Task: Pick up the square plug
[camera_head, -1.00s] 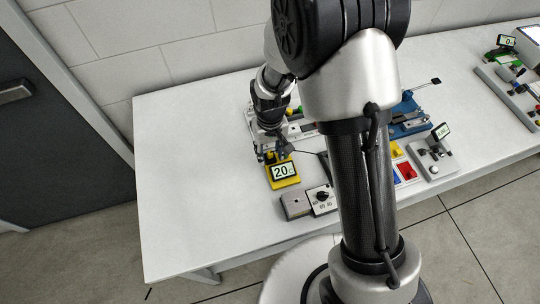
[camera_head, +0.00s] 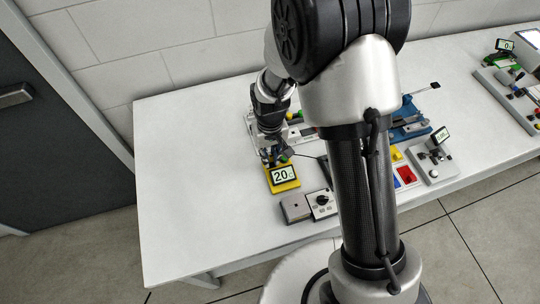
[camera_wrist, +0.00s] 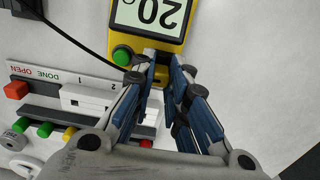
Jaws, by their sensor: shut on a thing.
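My gripper (camera_head: 271,157) points down at the back left corner of a yellow device (camera_head: 283,184) whose display reads 20. In the wrist view, the blue and grey fingers of my gripper (camera_wrist: 158,72) are close together at the near edge of the yellow device (camera_wrist: 171,38), beside its green button (camera_wrist: 122,55). They are shut on a small part there, which I take to be the square plug. The fingers hide most of it, so its shape and whether it is clear of the device cannot be told.
A fixture with marked slots (camera_wrist: 85,98) and coloured knobs lies left in the wrist view. A grey box with a dial (camera_head: 322,201) stands close by. The table's left part (camera_head: 190,180) is clear.

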